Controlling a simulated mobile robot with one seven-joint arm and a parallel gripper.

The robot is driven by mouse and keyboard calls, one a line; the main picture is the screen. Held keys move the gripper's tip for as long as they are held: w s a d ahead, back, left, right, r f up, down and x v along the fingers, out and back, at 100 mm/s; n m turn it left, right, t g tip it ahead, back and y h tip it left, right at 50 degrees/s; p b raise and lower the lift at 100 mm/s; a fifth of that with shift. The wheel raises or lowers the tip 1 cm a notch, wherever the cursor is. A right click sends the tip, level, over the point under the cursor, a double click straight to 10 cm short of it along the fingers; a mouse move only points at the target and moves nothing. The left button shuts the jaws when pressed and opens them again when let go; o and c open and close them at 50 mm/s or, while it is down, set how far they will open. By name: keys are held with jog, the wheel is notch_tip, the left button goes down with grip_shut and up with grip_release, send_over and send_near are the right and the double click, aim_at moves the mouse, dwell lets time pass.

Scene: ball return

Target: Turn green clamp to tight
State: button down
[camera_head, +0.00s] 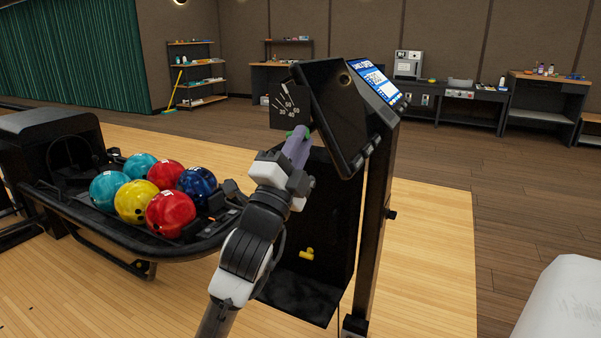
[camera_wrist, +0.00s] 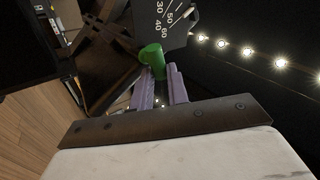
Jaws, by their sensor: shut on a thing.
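The green clamp (camera_wrist: 152,56) shows in the wrist view at the tips of my purple gripper fingers (camera_wrist: 163,73). My gripper is shut on it, and the fingers cover part of it. In the head view only a small bit of the green clamp (camera_head: 291,133) shows beside my gripper (camera_head: 300,137). A dark dial plate (camera_head: 288,110) with white numbers 30 to 60 and tick marks stands just above the clamp. The dial plate also shows at the top of the wrist view (camera_wrist: 180,22). I cannot tell how tight the clamp is.
A black tilted screen (camera_head: 338,115) on a dark post (camera_head: 375,225) stands close to the right of my gripper. A yellow handle (camera_head: 307,254) sits lower on the black machine panel. A ball return (camera_head: 150,245) with several coloured balls is at left.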

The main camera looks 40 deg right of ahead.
jog(key=m+g+b, duration=0.2)
jog(key=m, duration=0.1)
jog(key=m+g+b, duration=0.1)
jog(key=shift+w+a+f+h, duration=0.2)
jog(key=shift+w+h, duration=0.1)
jog(key=shift+h, duration=0.1)
jog(key=shift+r+m+g+b, duration=0.15)
jog(key=shift+m+g+b, duration=0.4)
jog(key=shift+m, duration=0.25)
jog(key=c, duration=1.4)
grip_release()
jog(key=shift+d, duration=0.1)
jog(key=shift+o, duration=0.2)
jog(key=b+v, duration=0.1)
jog(key=v, duration=1.3)
jog(key=shift+b, duration=0.35)
jog(key=shift+d, duration=0.1)
